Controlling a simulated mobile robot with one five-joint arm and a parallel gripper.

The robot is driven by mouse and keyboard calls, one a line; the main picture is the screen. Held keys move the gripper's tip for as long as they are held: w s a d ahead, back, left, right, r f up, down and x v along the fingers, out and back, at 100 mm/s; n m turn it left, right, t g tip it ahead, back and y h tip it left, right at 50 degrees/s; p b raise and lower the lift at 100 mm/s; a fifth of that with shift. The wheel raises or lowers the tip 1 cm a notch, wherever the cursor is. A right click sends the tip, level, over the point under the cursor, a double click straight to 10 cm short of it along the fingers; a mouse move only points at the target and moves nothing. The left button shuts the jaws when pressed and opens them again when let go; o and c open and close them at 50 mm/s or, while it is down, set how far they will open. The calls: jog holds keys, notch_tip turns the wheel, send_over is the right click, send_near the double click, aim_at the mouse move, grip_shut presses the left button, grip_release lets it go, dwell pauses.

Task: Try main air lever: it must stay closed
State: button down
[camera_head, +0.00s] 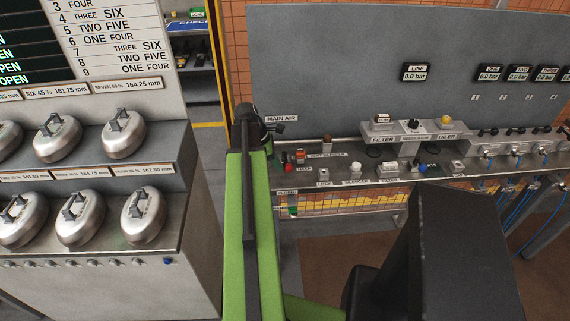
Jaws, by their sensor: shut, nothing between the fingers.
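The MAIN AIR label (282,119) is on the grey panel, just right of the end of my green arm. Below the label, a small dark part (279,128) sticks out to the right; I cannot tell whether it is the lever or a part of my gripper. My gripper (258,126) is a dark shape at the far end of the arm, seen from behind and shut with nothing in it. The arm's end hides part of the main air area. Whether gripper and lever touch, and the lever's position, cannot be made out.
Right of my arm, a bench holds labelled fittings, including a filter, regulator and oiler block (411,131). A LINE gauge (415,72) reads 0.0 bar. On the left, a grey stepped stand (190,235) carries several silver lidded pots (124,135). A black part of my body covers the lower right.

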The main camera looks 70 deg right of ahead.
jog(key=shift+w, duration=0.1)
jog(key=shift+w+a, duration=0.3)
jog(key=shift+w, duration=0.35)
jog(key=shift+w+a, duration=0.25)
jog(key=shift+w, duration=0.4)
notch_tip(320, 180, up, 6)
jog(key=p, duration=0.6)
